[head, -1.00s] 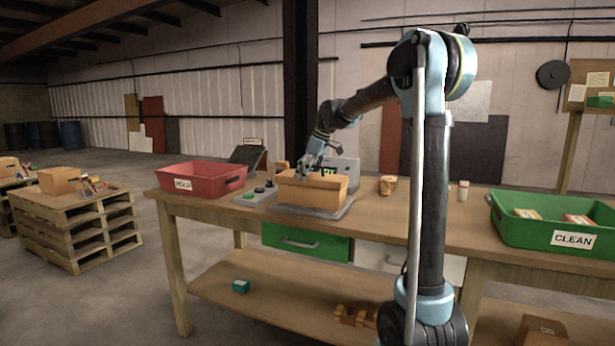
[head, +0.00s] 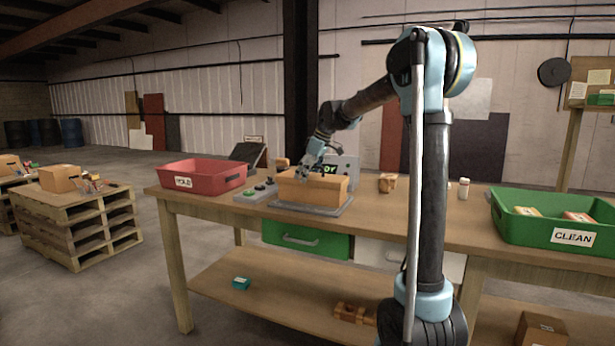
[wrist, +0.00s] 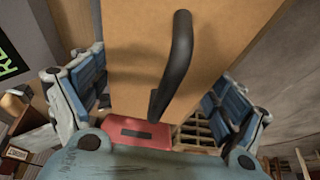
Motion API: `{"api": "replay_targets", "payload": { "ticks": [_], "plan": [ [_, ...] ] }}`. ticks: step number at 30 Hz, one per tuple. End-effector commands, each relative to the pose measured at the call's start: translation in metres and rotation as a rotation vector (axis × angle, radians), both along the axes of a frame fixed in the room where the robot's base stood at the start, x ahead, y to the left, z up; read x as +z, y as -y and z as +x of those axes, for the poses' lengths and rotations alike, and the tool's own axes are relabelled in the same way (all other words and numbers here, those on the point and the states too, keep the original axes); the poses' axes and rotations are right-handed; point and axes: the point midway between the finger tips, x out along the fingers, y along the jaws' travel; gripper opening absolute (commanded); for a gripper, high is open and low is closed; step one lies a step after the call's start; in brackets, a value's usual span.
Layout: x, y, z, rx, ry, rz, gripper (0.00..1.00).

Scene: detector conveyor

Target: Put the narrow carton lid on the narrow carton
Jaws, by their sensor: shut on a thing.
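The narrow carton (head: 312,193), a tan cardboard box, stands on a grey plate on the workbench. My gripper (head: 307,175) is at its top, pointing down. In the wrist view a tan cardboard panel with a black curved handle (wrist: 178,65), which looks like the narrow carton lid (wrist: 125,50), fills the middle. My blue fingers (wrist: 157,88) stand on either side of it, and my gripper is shut on the lid. The exact contact is hidden. I cannot tell whether the lid rests fully on the carton or sits slightly off it.
A red HOLD bin (head: 203,178) and a button box (head: 256,190) stand left of the carton. A display (head: 342,170) is close behind it. A brown block (head: 388,183) and white bottle (head: 463,189) are to the right, before the green CLEAN bin (head: 555,222).

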Motion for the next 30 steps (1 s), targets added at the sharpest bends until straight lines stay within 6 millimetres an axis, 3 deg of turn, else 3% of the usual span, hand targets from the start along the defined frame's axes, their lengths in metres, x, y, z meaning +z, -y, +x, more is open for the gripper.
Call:
{"api": "replay_targets", "payload": {
  "ticks": [30],
  "plan": [
    [-0.012,0.000,0.000,0.000,0.000,0.000,0.66]
  ]
}}
